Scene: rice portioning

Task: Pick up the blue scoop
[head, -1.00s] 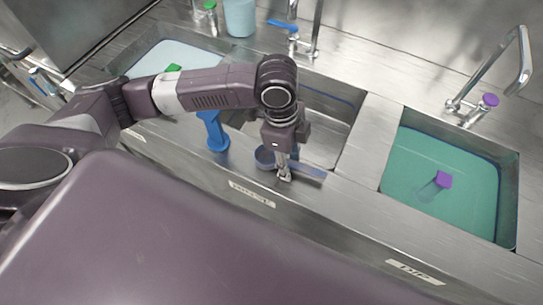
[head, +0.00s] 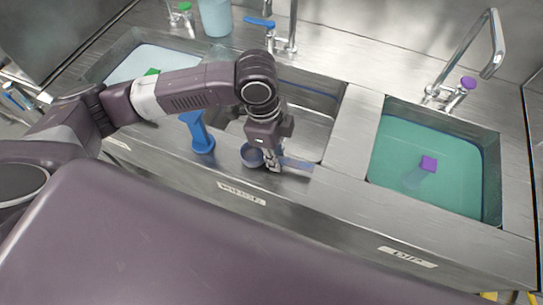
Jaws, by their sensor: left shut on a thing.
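The blue scoop has a round bowl (head: 252,155) and a flat handle (head: 298,164). It is at the front ledge of the middle sink, in the head view. My left gripper (head: 273,166) points down and is shut on the scoop's handle close to the bowl. The fingers hide part of the handle. I cannot tell whether the scoop touches the ledge. My right gripper is not in view.
A blue upright tool (head: 199,133) stands left of the scoop on the ledge. The middle sink (head: 312,130) is behind it. Faucets stand along the back.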

